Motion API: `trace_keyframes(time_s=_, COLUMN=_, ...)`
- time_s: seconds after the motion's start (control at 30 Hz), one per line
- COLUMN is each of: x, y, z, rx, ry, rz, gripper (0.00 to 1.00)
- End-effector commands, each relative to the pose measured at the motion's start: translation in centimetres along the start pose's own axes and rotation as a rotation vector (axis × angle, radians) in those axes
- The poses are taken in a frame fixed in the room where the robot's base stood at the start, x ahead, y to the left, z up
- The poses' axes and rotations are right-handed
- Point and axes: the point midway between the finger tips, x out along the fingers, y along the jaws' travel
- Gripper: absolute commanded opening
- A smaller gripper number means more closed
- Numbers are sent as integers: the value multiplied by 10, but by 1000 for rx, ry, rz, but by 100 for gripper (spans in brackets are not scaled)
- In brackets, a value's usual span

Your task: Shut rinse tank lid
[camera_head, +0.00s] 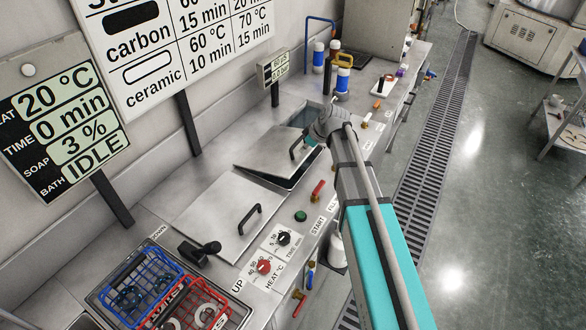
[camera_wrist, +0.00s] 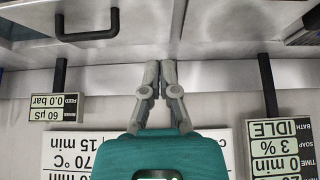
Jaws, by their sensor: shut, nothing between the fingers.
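The rinse tank lid, apparently the farther steel lid (camera_head: 275,150) with a dark bar handle (camera_head: 296,147), is tilted, with a dark gap showing under its near edge. In the wrist view, a dark bar handle (camera_wrist: 88,36) shows at the upper left on a steel panel, apart from my fingers. My gripper (camera_wrist: 159,66) is shut and empty, its fingertips in front of a steel surface.
A nearer lid (camera_head: 225,210) lies flat on the bench. Blue (camera_head: 135,275) and red (camera_head: 195,305) baskets stand at the near end. A small rinse sign (camera_head: 272,68) on a post and a larger bath display (camera_head: 62,130) stand along the wall. The floor right of the bench is clear.

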Motion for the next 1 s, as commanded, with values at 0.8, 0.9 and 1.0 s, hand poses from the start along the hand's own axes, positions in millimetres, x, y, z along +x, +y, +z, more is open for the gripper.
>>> trace_keyframes(time_s=0.8, x=48, y=1, z=2, rx=-1, ry=1, rz=0, gripper=0)
trace_keyframes(time_s=0.9, x=57, y=0, z=1, rx=-1, ry=1, rz=0, gripper=0)
trace_keyframes(time_s=1.0, x=66, y=0, z=1, rx=-1, ry=1, rz=0, gripper=0)
